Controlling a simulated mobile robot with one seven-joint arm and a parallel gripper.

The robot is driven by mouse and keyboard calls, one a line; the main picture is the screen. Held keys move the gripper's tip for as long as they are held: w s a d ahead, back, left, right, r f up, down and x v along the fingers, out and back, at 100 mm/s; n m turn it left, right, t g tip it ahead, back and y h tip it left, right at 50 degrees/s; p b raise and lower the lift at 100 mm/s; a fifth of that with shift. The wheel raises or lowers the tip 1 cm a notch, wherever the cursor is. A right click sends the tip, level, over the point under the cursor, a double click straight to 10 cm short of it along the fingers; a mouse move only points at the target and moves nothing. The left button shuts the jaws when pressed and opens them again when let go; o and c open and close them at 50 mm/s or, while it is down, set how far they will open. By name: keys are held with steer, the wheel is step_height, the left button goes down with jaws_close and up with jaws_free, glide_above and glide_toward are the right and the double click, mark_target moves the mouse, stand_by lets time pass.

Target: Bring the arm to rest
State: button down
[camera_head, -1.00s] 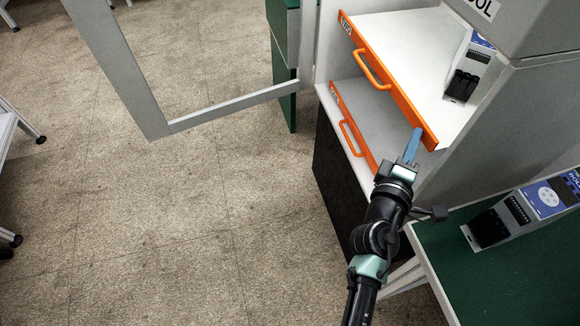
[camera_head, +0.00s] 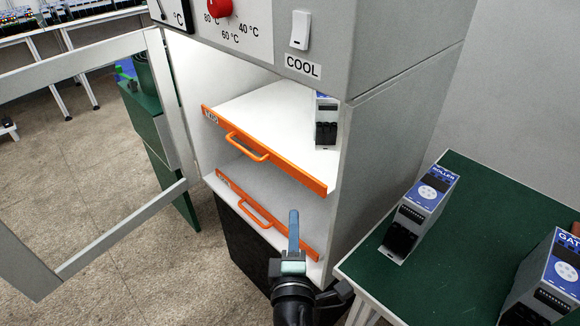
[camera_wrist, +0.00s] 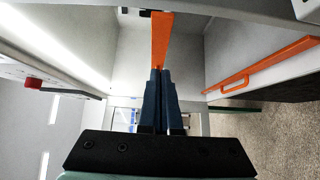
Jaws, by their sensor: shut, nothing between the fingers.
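My gripper (camera_head: 293,228) is shut and empty, its blue fingers pointing up in the head view. There it overlaps the orange front of the lower tray (camera_head: 262,208), near its right end. The fingers (camera_wrist: 159,85) also show pressed together in the wrist view. An orange strip (camera_wrist: 162,38) lies just beyond their tips there; I cannot tell whether they touch it.
The cabinet door (camera_head: 110,240) stands open at left. The red knob (camera_head: 219,8) and white switch (camera_head: 300,30) are above the trays. Open floor lies at left.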

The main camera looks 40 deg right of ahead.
steer(key=b+v, duration=0.1)
steer(key=v, duration=0.4)
steer(key=shift+r, duration=0.1)
steer(key=w+a+r+m+t+y, duration=0.1)
steer(key=w+a+r+m+t, duration=0.2)
steer(key=r, duration=0.7)
steer(key=w+a+r+m+t+y, duration=0.1)
steer(key=w+a+r+m+t, duration=0.3)
steer(key=r, duration=0.6)
steer(key=w+a+r+m+y, duration=0.1)
steer(key=a+r+m, duration=0.1)
steer(key=a+r, duration=0.6)
steer(key=s+a+r+t+y+p, duration=0.1)
steer(key=s+a+r+t+y, duration=0.2)
steer(key=r, duration=0.5)
steer(key=s+a+r+t+y, duration=0.2)
steer(key=s+a+r+y, duration=0.15)
steer(key=r, duration=0.45)
steer(key=s+a+r+t+y+p, duration=0.1)
steer(key=s+a+r+t+y, duration=0.2)
steer(key=r, duration=0.4)
step_height(320, 180, up, 11)
steer(key=w+a+p, duration=0.1)
steer(key=p, duration=1)
steer(key=shift+w+g, duration=0.2)
steer(key=shift+g, duration=0.2)
